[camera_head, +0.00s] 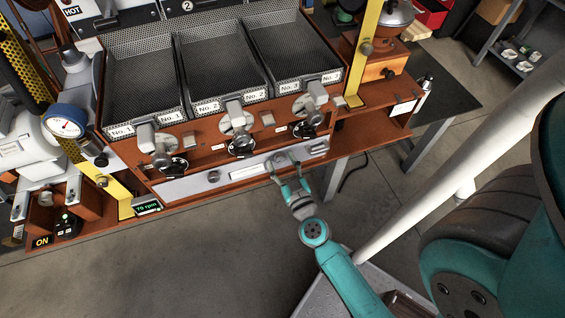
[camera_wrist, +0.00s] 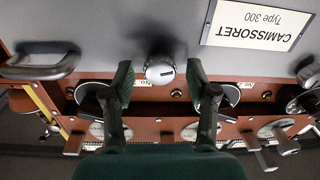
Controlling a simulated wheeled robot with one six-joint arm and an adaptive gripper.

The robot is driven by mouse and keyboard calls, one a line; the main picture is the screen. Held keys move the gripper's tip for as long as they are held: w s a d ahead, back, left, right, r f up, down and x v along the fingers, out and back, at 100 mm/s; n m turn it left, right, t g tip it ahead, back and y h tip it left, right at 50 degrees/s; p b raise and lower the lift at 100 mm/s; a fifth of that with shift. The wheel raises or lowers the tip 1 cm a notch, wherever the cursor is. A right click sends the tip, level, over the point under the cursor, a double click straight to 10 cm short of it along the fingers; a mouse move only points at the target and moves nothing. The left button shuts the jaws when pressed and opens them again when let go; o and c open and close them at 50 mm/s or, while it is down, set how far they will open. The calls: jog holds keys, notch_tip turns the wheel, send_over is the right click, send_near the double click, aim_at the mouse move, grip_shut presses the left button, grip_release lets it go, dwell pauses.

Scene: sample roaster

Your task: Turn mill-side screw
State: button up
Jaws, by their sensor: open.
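The mill-side screw (camera_wrist: 159,70) is a round silver knob with a dark slot mark on the grey front panel (camera_head: 180,186) of the roaster. In the wrist view, which is upside down, it lies between the fingertips of my gripper (camera_wrist: 159,78), with a visible gap on each side. My gripper (camera_head: 284,164) is open and empty, reaching the right part of the panel in the head view. There its fingers largely hide the screw. A similar screw (camera_head: 213,176) sits farther left on the panel. A hand mill (camera_head: 382,66) stands at the roaster's right.
A nameplate (camera_wrist: 262,23) and a dark handle (camera_wrist: 42,65) flank the screw. Round sampling knobs (camera_head: 240,145) and perforated trays (camera_head: 215,66) stand above the panel. A yellow post (camera_head: 363,50) rises at right. The floor (camera_head: 150,260) in front is open.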

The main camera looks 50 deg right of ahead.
grip_shut()
jog(key=shift+m, duration=0.3)
jog(key=m, duration=1)
jog(key=shift+h, duration=0.3)
jog(key=m, duration=0.5)
jog(key=shift+m+h, duration=0.3)
jog(key=shift+m, duration=0.1)
jog(key=m, duration=0.5)
jog(key=shift+f, duration=0.1)
jog(key=shift+m, duration=0.3)
